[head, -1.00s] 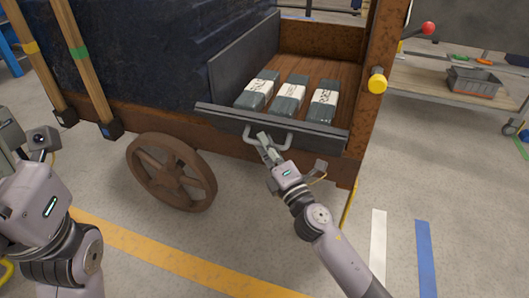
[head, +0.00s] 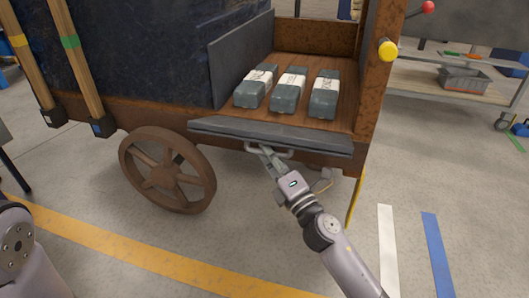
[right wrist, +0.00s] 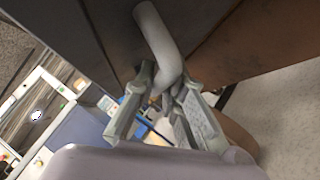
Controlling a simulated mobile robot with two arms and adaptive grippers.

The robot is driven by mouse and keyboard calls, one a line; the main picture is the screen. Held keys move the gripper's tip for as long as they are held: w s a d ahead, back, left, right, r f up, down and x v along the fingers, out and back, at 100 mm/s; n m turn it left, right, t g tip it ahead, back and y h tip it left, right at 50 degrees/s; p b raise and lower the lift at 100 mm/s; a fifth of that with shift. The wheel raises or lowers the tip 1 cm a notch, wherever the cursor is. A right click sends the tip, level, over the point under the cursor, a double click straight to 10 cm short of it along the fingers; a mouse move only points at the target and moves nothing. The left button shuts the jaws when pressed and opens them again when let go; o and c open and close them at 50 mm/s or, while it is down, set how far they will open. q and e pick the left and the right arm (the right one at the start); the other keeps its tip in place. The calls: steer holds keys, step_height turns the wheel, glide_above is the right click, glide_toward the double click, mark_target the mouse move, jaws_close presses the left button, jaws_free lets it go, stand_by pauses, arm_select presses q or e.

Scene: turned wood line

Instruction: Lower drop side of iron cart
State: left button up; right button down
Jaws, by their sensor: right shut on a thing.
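The iron cart (head: 330,160) has a rusty frame and a wood deck. Its drop side (head: 215,127) is a dark grey panel at the deck's front edge, tilted outward so that it shows as a thin, nearly flat strip. A light grey handle (head: 285,152) hangs on the panel's front. My right gripper (head: 264,152) is shut on this handle. In the right wrist view the handle (right wrist: 157,35) runs down between the fingers (right wrist: 160,92). My left gripper is out of view; only part of my left arm shows at the lower left.
Three wrapped grey blocks (head: 289,92) lie on the deck behind the drop side. A spoked wheel (head: 167,170) is at the cart's lower left. A yellow-ended knob (head: 387,50) sits on the right post. A trolley with a grey bin (head: 464,79) stands at right. The front floor is clear.

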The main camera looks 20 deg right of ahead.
steer(key=shift+f+b, duration=0.7)
steer(key=shift+f, duration=0.55)
steer(key=c, duration=1.7)
jaws_free()
steer(key=shift+o, duration=0.2)
